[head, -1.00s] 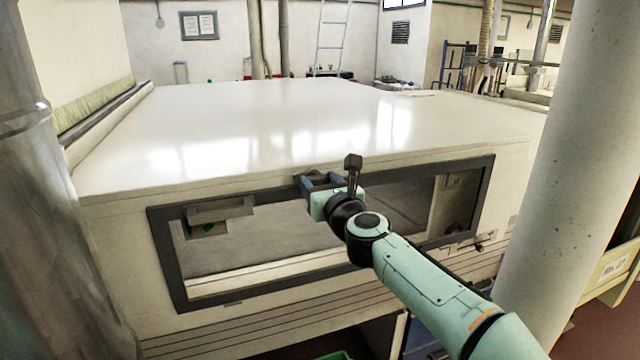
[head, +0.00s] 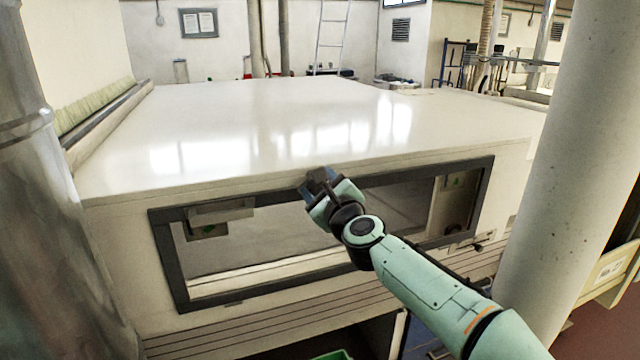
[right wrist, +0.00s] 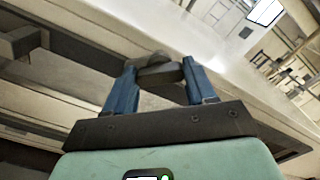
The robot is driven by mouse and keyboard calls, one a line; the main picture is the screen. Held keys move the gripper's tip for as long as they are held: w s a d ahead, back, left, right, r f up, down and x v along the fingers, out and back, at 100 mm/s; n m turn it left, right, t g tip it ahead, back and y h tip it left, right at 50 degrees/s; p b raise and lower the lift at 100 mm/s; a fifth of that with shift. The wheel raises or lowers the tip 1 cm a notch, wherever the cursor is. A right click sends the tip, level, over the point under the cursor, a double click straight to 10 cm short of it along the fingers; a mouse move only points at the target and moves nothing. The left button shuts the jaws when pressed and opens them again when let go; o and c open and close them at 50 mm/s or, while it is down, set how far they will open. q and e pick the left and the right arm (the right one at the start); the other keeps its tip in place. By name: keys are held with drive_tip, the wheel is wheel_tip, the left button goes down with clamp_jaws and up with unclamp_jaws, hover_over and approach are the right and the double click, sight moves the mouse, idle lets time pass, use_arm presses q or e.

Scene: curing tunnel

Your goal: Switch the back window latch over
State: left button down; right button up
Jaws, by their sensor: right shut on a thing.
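The window (head: 178,287) is a dark frame around a clear pane in the front of the cream tunnel. My right gripper (head: 314,184) is at the middle of the frame's top bar, tilted in the picture. In the right wrist view its two blue fingers (right wrist: 160,84) are closed on a dark grey latch (right wrist: 155,59). The latch's grip lies between the fingertips; how far it is turned is hard to tell. In the head view my gripper hides the latch. My left gripper is not in view.
The tunnel's wide glossy top (head: 240,125) lies behind the window and is clear. A thick pale column (head: 565,150) stands close on the right, near my right arm. A grey metal pipe (head: 45,200) stands close on the left.

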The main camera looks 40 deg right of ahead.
drive_tip(key=shift+n+p, duration=1.05)
drive_tip(key=shift+n, duration=3.95)
drive_tip(key=o, duration=1)
drive_tip(key=shift+o, duration=0.2)
drive_tip(key=b+v, duration=0.1)
drive_tip(key=v, duration=1.2)
drive_tip(key=shift+s, duration=0.2)
